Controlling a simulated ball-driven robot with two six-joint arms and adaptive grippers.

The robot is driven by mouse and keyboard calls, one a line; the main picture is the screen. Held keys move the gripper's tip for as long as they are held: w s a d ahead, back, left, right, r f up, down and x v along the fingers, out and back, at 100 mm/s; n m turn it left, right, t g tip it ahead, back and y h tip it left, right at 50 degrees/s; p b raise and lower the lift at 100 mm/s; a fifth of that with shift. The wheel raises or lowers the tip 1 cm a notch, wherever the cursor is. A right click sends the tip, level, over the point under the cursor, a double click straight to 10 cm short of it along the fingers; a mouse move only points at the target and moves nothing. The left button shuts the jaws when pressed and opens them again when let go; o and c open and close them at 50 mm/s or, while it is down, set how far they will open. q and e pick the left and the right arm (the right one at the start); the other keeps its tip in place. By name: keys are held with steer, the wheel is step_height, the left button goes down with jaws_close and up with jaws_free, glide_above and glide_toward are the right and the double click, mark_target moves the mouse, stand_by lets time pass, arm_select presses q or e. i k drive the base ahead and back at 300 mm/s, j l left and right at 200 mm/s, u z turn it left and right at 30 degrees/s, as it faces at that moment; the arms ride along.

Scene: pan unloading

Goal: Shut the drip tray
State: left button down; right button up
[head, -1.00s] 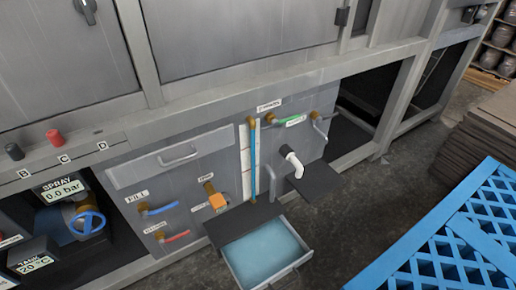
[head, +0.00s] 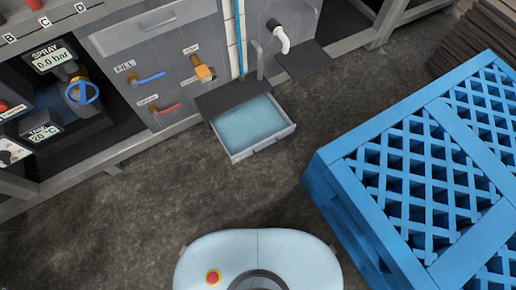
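The drip tray (head: 233,155) is a shallow light-grey drawer at the bottom of the grey machine front, in the middle of the head view. It is pulled out toward me, with pale blue liquid or a blue floor inside. A handle shows on its front wall. A dark shelf plate (head: 228,98) lies just behind and above its back edge. Neither of my grippers is in view.
A large blue lattice crate (head: 335,166) stands at the right. Valves with blue, red and orange handles (head: 205,73), a white spout (head: 281,38) and a second dark plate (head: 303,60) are on the machine front. Bare floor (head: 170,195) lies before the tray.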

mark_target(246, 130)
steer(key=k+l, duration=0.1)
steer(key=k, duration=1.15)
